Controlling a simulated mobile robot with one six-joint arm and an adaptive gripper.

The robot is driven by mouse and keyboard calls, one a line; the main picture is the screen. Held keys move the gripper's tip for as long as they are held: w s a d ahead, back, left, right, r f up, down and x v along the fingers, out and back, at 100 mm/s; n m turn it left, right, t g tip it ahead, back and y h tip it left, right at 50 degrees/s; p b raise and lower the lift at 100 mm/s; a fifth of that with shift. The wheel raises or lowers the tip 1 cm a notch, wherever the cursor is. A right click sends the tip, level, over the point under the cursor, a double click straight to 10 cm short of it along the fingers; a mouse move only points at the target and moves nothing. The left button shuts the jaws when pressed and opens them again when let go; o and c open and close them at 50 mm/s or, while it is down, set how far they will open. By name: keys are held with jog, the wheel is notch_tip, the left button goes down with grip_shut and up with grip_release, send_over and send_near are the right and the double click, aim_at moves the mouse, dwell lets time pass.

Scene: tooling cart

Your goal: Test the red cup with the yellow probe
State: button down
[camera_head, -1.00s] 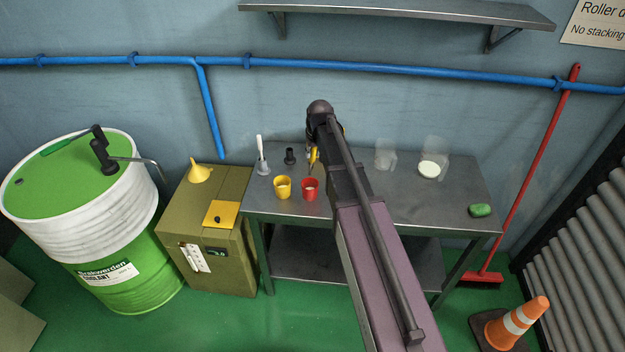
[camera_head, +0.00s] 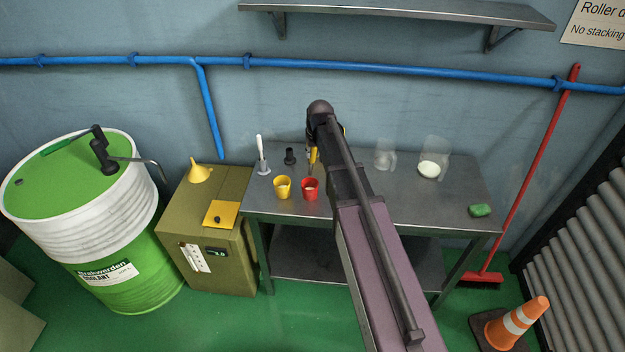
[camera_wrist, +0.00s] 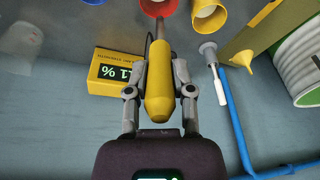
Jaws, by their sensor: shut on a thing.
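The yellow probe (camera_wrist: 158,88) is held between the two grey fingers of my gripper (camera_wrist: 160,72). Its metal tip points toward the red cup (camera_wrist: 158,6), which is cut off at the top of the wrist view. In the head view the probe (camera_head: 313,156) is roughly upright, its tip just above or at the rim of the red cup (camera_head: 310,191); I cannot tell if it is inside. Something pale is in the red cup. A yellow meter (camera_wrist: 108,84) has a lit display ending in "1 %"; my arm mostly hides it in the head view.
A yellow cup (camera_head: 282,190) stands close left of the red one on the metal table (camera_head: 405,205). A white-handled brush in a holder (camera_head: 262,165) and a black object (camera_head: 290,157) stand behind. Clear containers (camera_head: 385,155) are right of my arm. A shelf (camera_head: 400,14) hangs above.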

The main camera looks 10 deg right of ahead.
jog(key=shift+r, duration=0.1)
jog(key=shift+r+p, duration=1.95)
jog(key=shift+p, duration=0.1)
